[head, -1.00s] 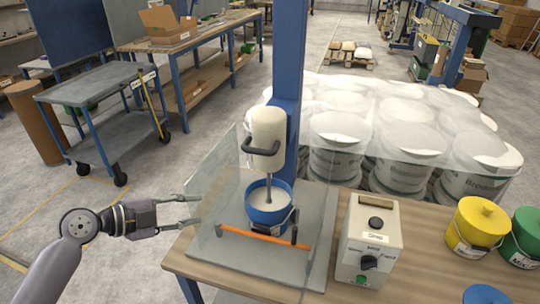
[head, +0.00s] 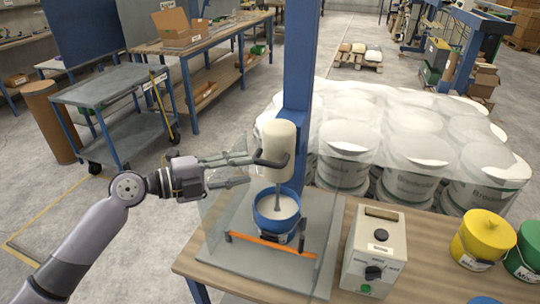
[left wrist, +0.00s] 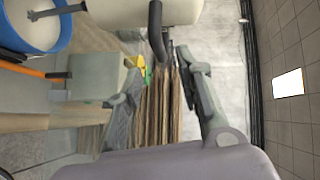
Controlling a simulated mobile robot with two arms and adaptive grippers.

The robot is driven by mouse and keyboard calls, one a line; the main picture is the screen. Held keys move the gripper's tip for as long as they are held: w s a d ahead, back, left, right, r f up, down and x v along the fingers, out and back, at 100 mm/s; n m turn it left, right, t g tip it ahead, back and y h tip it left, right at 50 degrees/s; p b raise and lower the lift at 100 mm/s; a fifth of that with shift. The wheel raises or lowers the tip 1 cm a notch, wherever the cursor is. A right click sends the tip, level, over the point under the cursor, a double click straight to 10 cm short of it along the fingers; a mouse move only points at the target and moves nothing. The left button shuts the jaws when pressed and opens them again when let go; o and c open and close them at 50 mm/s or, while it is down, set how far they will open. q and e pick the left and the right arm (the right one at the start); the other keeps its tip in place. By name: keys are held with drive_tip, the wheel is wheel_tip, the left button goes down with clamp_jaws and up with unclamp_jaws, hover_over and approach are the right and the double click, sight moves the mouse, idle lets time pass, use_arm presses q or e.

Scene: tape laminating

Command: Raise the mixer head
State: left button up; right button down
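The cream mixer head (head: 277,138) is on a blue column (head: 298,60), with its shaft reaching into a blue bucket (head: 275,222) of white material. Its dark handle (head: 271,162) sticks out at the front and left. My left gripper (head: 249,169) is open and level with the handle, just left of it. In the left wrist view, the dark handle (left wrist: 156,32) lies ahead, in line with the gap between the open fingers (left wrist: 160,60); contact cannot be told. My right gripper is not in view.
Clear guard panels (head: 222,222) stand around the mixer, close to my left gripper. An orange bar (head: 272,246) crosses in front of the bucket. A control box (head: 373,252) stands at right on the table. Yellow (head: 478,238) and green (head: 526,255) buckets stand farther right.

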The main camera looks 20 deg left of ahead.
sight(266, 164)
use_arm(q)
drive_tip(key=p+x, duration=0.2)
drive_tip(key=x, duration=0.4)
drive_tip(key=shift+w+d+r+p, duration=0.1)
drive_tip(key=shift+w+d+p, duration=0.05)
drive_tip(key=shift+d+p, duration=0.15)
drive_tip(key=shift+w+d+f, duration=0.25)
drive_tip(key=shift+w+d, duration=0.2)
drive_tip(key=shift+c, duration=0.2)
clamp_jaws()
